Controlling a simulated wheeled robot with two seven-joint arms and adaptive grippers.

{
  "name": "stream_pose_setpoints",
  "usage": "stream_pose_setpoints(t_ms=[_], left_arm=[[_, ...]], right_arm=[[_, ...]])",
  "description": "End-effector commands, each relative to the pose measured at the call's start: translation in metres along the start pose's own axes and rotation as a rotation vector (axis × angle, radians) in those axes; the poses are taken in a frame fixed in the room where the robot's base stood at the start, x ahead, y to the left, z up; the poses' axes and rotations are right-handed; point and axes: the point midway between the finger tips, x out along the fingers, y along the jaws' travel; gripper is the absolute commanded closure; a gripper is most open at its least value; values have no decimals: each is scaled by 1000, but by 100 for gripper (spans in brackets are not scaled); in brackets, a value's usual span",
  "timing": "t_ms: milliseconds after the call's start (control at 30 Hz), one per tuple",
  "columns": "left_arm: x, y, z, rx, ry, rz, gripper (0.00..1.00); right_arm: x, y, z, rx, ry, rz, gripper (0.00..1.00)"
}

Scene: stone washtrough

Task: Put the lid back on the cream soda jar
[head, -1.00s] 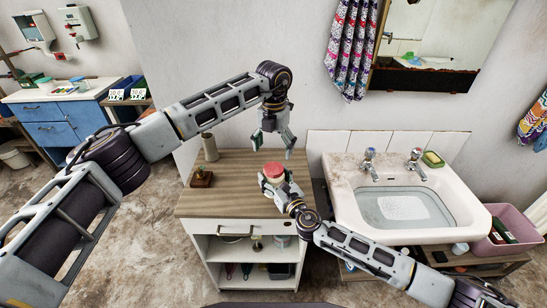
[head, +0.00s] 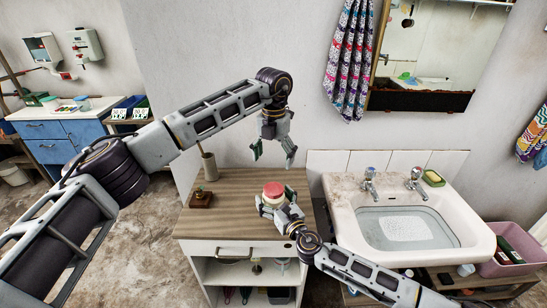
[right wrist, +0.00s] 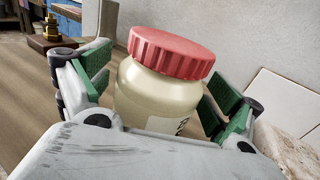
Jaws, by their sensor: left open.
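The cream soda jar (head: 271,202) stands upright on the wooden top of the small cabinet. It is cream-coloured, and in the right wrist view the jar (right wrist: 150,98) shows part of a dark-lettered label. The ribbed red lid (right wrist: 172,52) sits on the jar's mouth; the lid (head: 273,189) also shows in the head view. My right gripper (head: 275,200) has its green-padded fingers on both sides of the jar, shut on its body below the lid. My left gripper (head: 273,157) is open and empty, above and apart from the lid.
The cabinet top (head: 230,220) is mostly bare. A small wooden block with a brass piece (head: 201,199) and a tall beige cylinder (head: 210,167) stand at its left. The washbasin (head: 345,200) is to the right, under a mirror (head: 440,50).

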Motion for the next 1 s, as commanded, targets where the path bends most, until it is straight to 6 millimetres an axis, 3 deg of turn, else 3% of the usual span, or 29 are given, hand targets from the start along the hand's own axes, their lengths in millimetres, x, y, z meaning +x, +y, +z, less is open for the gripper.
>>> stream_pose_setpoints(t_ms=[533,1000], left_arm=[[0,0,0,0,0,0,16],[0,0,0,0,0,0,16]], right_arm=[[-7,0,-1,0,1,0,6],[-56,0,-1,0,2,1,6]])
